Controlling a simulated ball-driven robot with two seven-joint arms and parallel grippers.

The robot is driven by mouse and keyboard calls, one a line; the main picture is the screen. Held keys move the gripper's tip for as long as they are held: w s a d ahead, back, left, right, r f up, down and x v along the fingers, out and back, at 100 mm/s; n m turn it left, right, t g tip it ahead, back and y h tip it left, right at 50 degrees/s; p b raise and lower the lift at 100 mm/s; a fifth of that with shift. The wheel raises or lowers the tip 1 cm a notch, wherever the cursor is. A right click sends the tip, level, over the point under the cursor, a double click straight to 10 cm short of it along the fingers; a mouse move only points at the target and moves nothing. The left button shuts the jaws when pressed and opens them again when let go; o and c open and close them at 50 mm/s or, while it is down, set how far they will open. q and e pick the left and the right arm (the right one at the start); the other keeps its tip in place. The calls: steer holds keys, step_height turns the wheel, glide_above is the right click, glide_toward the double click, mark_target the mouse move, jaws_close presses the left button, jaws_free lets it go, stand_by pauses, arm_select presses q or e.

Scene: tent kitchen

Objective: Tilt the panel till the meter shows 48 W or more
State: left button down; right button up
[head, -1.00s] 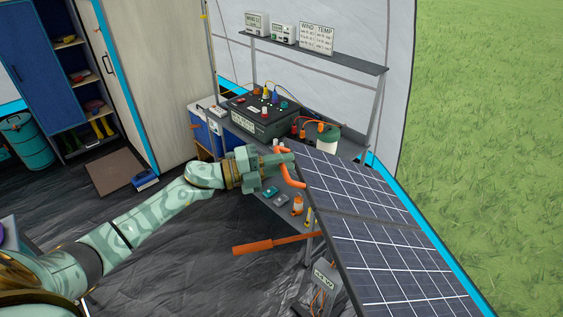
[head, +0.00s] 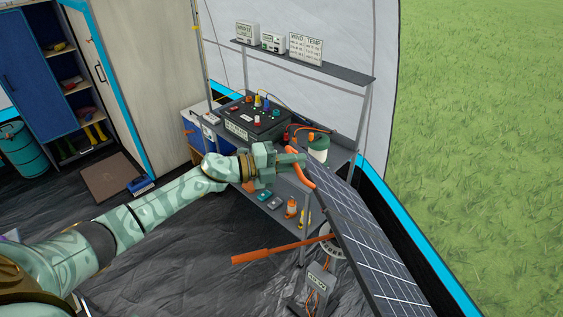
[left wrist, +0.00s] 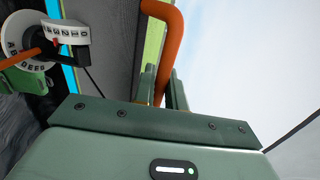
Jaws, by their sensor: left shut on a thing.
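The dark blue solar panel (head: 365,240) is at the right in the head view, steeply tilted and seen at a narrow angle. An orange bar handle (head: 306,172) is at its upper left edge. My left gripper (head: 293,158) is shut on this handle, which also shows between the fingers in the left wrist view (left wrist: 172,45). A round lettered dial with a red pointer (left wrist: 54,42) is at the upper left there. A small grey box with a display (head: 318,281) stands below the panel; its figures are too small to read. My right gripper is not in view.
An orange lever (head: 268,251) sticks out left below the panel. A bench (head: 278,209) behind my gripper carries a black battery box (head: 250,122), a green-lidded jar (head: 319,147) and small items. Cards and a small device stand on the upper shelf (head: 330,70). The floor at the lower left is clear.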

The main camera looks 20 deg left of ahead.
arm_select(q)
steer(key=shift+w+d+r+p, duration=0.55)
steer(key=shift+w+d+r, duration=0.45)
steer(key=shift+d+r, duration=0.15)
steer(key=shift+w+d+r, duration=0.25)
steer(key=shift+w+d, duration=0.2)
steer(key=shift+d, duration=0.1)
steer(key=c, duration=1.8)
jaws_free()
steer(key=b+v, duration=0.3)
steer(key=v, duration=1.3)
steer(key=shift+a, duration=0.15)
steer(key=shift+f, duration=0.1)
